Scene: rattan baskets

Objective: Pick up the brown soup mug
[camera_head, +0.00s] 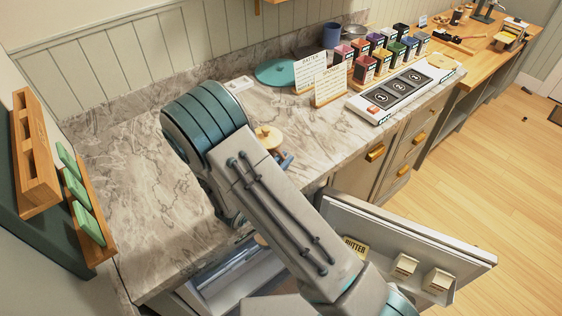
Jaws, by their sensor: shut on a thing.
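No brown soup mug can be clearly made out. My raised arm crosses the middle of the view and covers part of the counter and the open drawer or compartment below it. My gripper is hidden behind the arm, so what it holds does not show. A small tan round-topped thing with a knob (268,136) shows on the counter just right of my arm, partly covered. A small blue piece (285,160) shows beside it; I cannot tell what it belongs to.
The marble counter (130,165) is mostly clear at left. A teal round plate (275,72), a blue cup (332,34), two cards (330,86) and several coloured boxes (366,68) stand at the back. An open door (420,235) with small boxes juts out at lower right.

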